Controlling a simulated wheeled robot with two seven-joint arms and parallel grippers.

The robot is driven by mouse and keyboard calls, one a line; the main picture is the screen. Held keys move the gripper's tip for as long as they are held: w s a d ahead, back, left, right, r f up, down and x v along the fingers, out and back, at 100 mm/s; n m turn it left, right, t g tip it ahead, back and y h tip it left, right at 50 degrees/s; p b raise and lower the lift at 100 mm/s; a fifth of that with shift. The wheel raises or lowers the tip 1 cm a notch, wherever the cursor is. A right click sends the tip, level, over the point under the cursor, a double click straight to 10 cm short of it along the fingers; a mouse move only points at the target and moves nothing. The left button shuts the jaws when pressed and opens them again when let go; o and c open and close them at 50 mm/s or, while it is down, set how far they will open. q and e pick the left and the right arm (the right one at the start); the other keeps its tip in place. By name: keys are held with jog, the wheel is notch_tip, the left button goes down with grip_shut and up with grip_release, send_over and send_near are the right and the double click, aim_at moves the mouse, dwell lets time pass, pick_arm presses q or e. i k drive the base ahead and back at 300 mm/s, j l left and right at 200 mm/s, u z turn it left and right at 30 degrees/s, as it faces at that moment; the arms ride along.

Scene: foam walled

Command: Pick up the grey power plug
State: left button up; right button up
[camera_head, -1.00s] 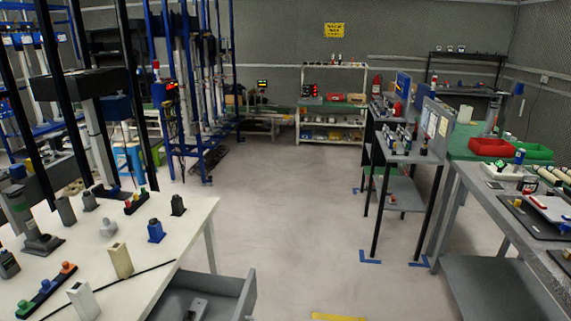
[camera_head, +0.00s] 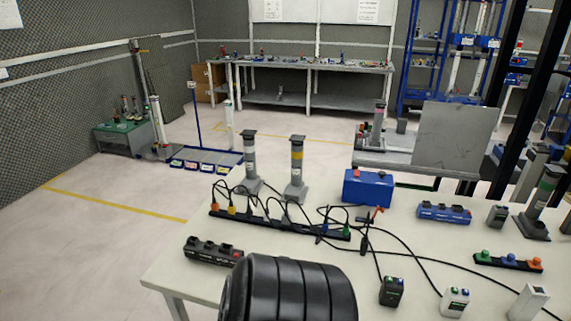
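A long black power strip (camera_head: 275,223) holds several plugs with tangled black cables. Neither of my grippers is in view.
The white table (camera_head: 165,272) also bears two grey posts (camera_head: 297,170), a blue box (camera_head: 368,188), a blue strip (camera_head: 444,213) and a black socket strip (camera_head: 212,250). A grey panel (camera_head: 450,140) stands behind it. Open floor (camera_head: 90,240) lies to the left.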

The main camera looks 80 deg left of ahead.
aim_at(284, 222)
jog(key=u, duration=2.75)
jog(key=j+z, duration=0.2)
jog(key=z, duration=0.25)
jog(key=j+z, duration=0.25)
jog(key=z, duration=0.2)
jog(key=j+z, duration=0.25)
jog(key=z, duration=0.2)
jog(key=j+z, duration=0.2)
jog(key=z, duration=0.25)
